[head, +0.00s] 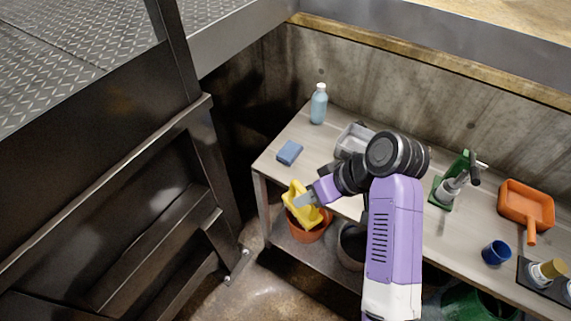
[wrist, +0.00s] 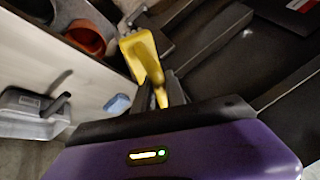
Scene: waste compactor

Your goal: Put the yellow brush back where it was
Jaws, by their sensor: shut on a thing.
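My gripper (head: 304,200) is shut on the yellow brush (head: 297,212), off the table's front left edge. In the wrist view the brush (wrist: 141,52) points away from my gripper (wrist: 162,92), its narrow handle between the fingers. Its broad head looks hollow, like a scoop; no bristles show. In the head view the brush overlaps an orange bucket (head: 307,232) on the lower shelf. In the wrist view the bucket (wrist: 86,38) shows apart from the brush, to its left. I cannot tell their height gap.
The table (head: 283,172) carries a blue sponge (head: 289,152), a spray bottle (head: 318,104), a grey container (head: 352,137), a green-based tool (head: 446,192), an orange dustpan (head: 527,205) and a blue cup (head: 496,252). A dark bucket (head: 351,245) stands beside the orange one. Metal stairs (head: 150,210) rise at left.

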